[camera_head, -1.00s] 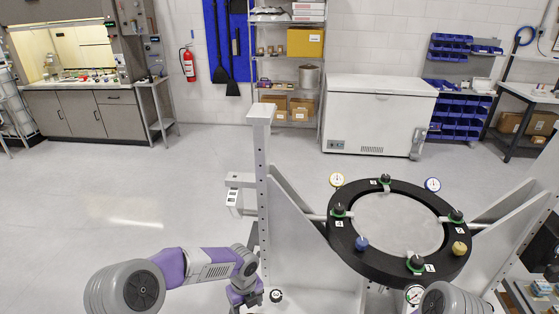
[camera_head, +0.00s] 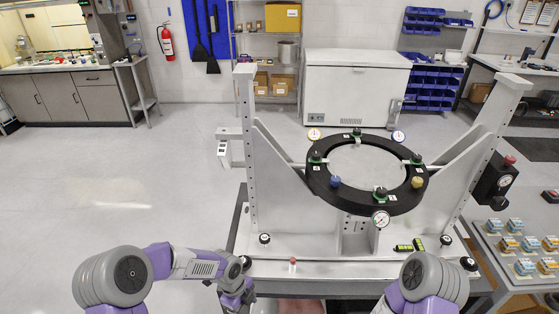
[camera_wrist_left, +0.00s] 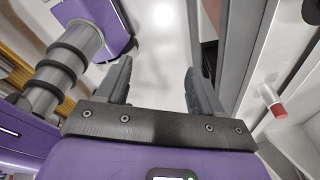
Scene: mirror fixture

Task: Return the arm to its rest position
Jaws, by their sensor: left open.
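My left arm (camera_head: 185,262) comes in from the lower left of the head view and bends down at the front left corner of the fixture table. My left gripper (camera_wrist_left: 158,85) shows in the left wrist view with its two dark fingers apart and nothing between them. My right arm (camera_head: 428,278) shows only in part at the bottom of the head view, and its gripper is out of the picture. The mirror fixture (camera_head: 248,165) stands ahead, with a black ring (camera_head: 322,187) around a round pale mirror (camera_head: 368,168).
A small red-topped peg (camera_head: 292,265) stands on the table's front edge, and it also shows right of the gripper in the left wrist view (camera_wrist_left: 273,104). A bench with several blue and orange parts (camera_head: 508,244) is at the right. The floor at left (camera_head: 110,190) is clear.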

